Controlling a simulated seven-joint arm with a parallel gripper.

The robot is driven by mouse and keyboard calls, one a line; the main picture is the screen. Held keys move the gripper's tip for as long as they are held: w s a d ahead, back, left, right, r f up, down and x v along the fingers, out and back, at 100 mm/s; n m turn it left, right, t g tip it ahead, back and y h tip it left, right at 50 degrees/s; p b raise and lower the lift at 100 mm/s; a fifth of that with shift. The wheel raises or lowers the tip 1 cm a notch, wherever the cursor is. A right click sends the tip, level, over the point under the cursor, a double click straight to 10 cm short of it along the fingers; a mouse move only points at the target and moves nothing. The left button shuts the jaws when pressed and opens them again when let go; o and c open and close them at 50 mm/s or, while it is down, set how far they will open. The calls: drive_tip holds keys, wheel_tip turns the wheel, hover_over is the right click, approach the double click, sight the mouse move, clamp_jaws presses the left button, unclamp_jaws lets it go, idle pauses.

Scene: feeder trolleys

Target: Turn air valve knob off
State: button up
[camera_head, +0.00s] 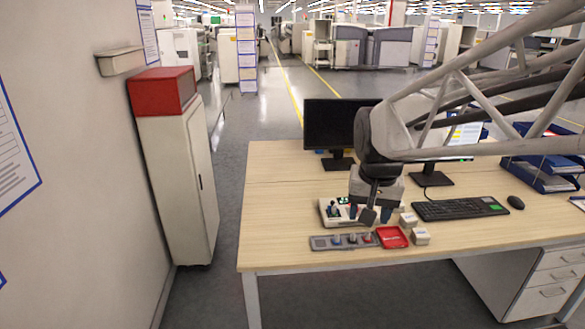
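My gripper (369,214) points down over the control box, just behind the grey panel. Its two blue fingertips are apart, and I see nothing held. A dark part hangs in front of the fingers and hides the space between them.
A red tray (392,237) and small white boxes (420,236) sit right of the panel. A keyboard (460,208), mouse (516,202), monitor (333,124) and blue paper trays (545,178) are on the desk (275,215). The desk's left side is clear. A white, red-topped cabinet (178,165) stands left.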

drive_tip(key=w+d+f+m, duration=0.2)
drive_tip(key=w, duration=0.8)
drive_tip(key=w+d+f+m+g, duration=0.1)
drive_tip(key=w+d+f, duration=0.2)
drive_tip(key=w, duration=0.7)
drive_tip(key=w+d+f+m, duration=0.2)
drive_tip(key=w, duration=0.7)
drive_tip(key=w+d+f+m, duration=0.1)
drive_tip(key=w+d+f, duration=0.2)
drive_tip(key=w+f, duration=0.3)
drive_tip(key=w+d+f+m, duration=0.2)
drive_tip(key=w+f, duration=0.5)
drive_tip(key=w, duration=0.1)
drive_tip(key=w+d+f+m+g, duration=0.1)
drive_tip(key=w+d+f, duration=0.2)
drive_tip(key=w+f, duration=0.4)
drive_tip(key=shift+w+d+f, duration=0.1)
drive_tip(key=shift+d+f, duration=0.15)
drive_tip(key=shift+d, duration=0.05)
drive_tip(key=shift+w+d+f, duration=0.1)
drive_tip(key=shift+w+f, duration=0.05)
drive_tip(key=shift+f, duration=0.1)
drive_tip(key=shift+f, duration=0.1)
drive_tip(key=shift+f, duration=3.8)
drive_tip(key=c, duration=0.9)
